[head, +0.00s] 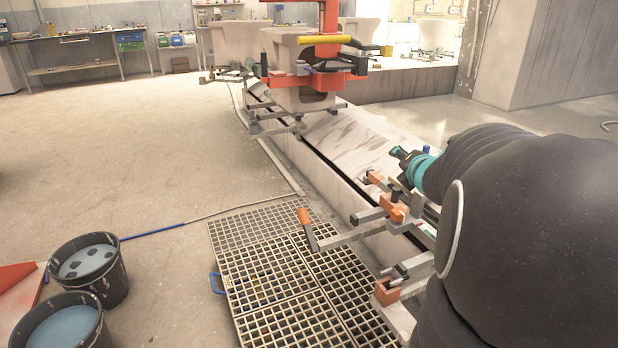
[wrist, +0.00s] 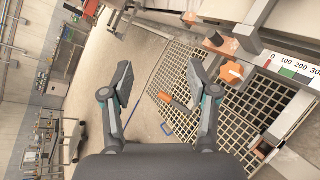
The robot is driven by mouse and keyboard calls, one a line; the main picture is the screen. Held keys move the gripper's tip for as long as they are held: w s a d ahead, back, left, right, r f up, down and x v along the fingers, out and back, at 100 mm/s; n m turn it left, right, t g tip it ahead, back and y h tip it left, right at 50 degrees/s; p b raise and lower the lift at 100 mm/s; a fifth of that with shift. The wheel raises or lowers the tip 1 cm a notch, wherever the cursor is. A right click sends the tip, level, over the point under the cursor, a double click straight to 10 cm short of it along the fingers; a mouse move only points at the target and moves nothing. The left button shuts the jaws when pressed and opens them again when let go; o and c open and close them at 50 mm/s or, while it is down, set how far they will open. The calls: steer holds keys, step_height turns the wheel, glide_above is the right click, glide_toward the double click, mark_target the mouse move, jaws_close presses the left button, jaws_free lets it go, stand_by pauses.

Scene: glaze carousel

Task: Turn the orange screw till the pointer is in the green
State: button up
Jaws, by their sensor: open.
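The orange screw (wrist: 231,73) shows in the wrist view as a bright lobed knob on the metal frame, right of my gripper. A white scale (wrist: 303,73) marked 0 to 300 lies to its right, with a red part near 0 and a green part (wrist: 288,73) beyond. I cannot make out where the pointer stands. My gripper (wrist: 160,80) is open and empty, its two fingers wide apart, with the screw outside them beyond the right finger. In the head view my gripper (head: 402,154) is above the frame at the right, partly hidden by my arm.
A lever with an orange handle (head: 305,216) sticks out over the floor grating (head: 264,262); its handle also shows in the wrist view (wrist: 175,102). Orange-brown clamp blocks (head: 386,292) sit along the frame. Two buckets (head: 88,262) stand at left. Open floor lies beyond.

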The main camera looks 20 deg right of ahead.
steer(key=d+f+n+y, duration=0.3)
steer(key=d+f+n, duration=0.2)
steer(key=d+n, duration=0.15)
steer(key=n+y, duration=0.6)
steer(key=n, duration=0.4)
glide_toward(404, 213)
steer(key=x, duration=1.1)
steer(key=shift+w+a+f+p, duration=0.1)
steer(key=shift+w+p, duration=0.15)
steer(key=shift+p, duration=0.05)
steer(key=shift+h, duration=0.3)
steer(key=c, duration=0.9)
